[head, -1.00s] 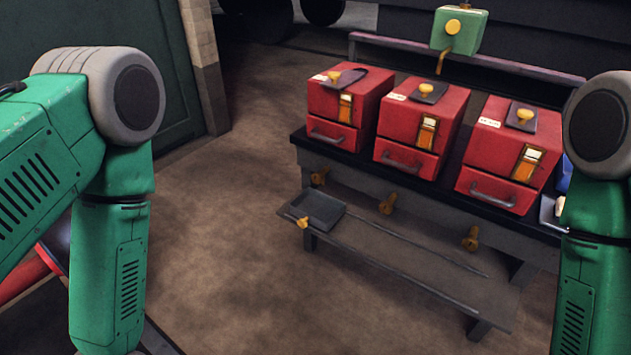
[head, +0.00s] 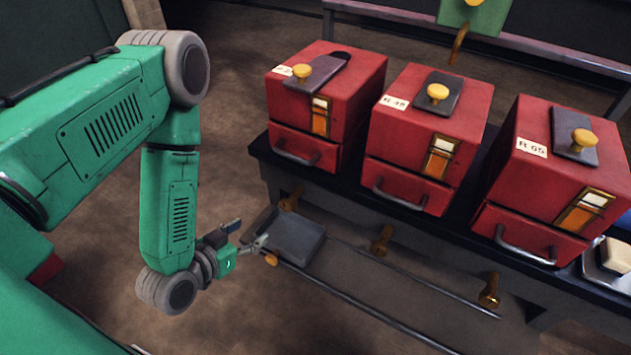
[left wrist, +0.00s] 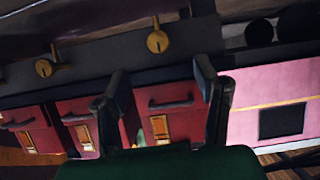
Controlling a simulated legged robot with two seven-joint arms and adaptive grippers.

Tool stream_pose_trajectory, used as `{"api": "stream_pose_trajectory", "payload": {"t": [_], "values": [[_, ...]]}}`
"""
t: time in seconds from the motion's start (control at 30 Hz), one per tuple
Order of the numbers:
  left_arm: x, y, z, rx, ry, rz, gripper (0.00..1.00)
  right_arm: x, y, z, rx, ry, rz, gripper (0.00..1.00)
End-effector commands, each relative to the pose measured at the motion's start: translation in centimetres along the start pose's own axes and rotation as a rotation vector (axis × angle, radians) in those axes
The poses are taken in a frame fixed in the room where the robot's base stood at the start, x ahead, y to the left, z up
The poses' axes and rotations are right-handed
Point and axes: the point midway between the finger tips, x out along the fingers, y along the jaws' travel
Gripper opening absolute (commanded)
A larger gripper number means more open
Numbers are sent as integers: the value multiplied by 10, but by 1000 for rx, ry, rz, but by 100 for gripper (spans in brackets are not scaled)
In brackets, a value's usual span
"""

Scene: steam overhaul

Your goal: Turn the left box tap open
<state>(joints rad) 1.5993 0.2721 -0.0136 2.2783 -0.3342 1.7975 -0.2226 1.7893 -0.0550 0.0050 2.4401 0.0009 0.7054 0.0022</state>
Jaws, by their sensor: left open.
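The left box tap (head: 291,198) is a small brass tap on the bench front, under the left red box (head: 322,95). My left gripper (head: 250,234) is open and empty, to the left of this tap and a little lower in the head view, apart from it. In the left wrist view the scene is upside down. There the open fingers (left wrist: 163,78) frame the left red box's drawer front (left wrist: 168,100), and a brass tap (left wrist: 157,40), apparently the left one, shows beyond them. Its handle position is too small to tell. My right gripper is out of view.
The middle tap (head: 381,240) and right tap (head: 489,291) lie further right. A dark tray (head: 292,243) with a brass knob (head: 271,259) sits below the left tap, close by my gripper. The middle (head: 428,125) and right (head: 552,170) red boxes stand on the bench.

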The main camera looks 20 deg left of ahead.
Motion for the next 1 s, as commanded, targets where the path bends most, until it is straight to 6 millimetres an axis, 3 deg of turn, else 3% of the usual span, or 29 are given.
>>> {"api": "stream_pose_trajectory", "payload": {"t": [0.13, 0.27, 0.7, 1.0], "values": [[5, 0, -6, 5, 32, -6, 56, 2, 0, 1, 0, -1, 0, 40], [22, 0, -6, 6, 35, -6, 56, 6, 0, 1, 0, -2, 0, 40], [113, -6, -5, -4, 32, -3, 56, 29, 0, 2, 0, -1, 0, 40], [139, -2, -8, 1, 29, -4, 56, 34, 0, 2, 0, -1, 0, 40]]}}
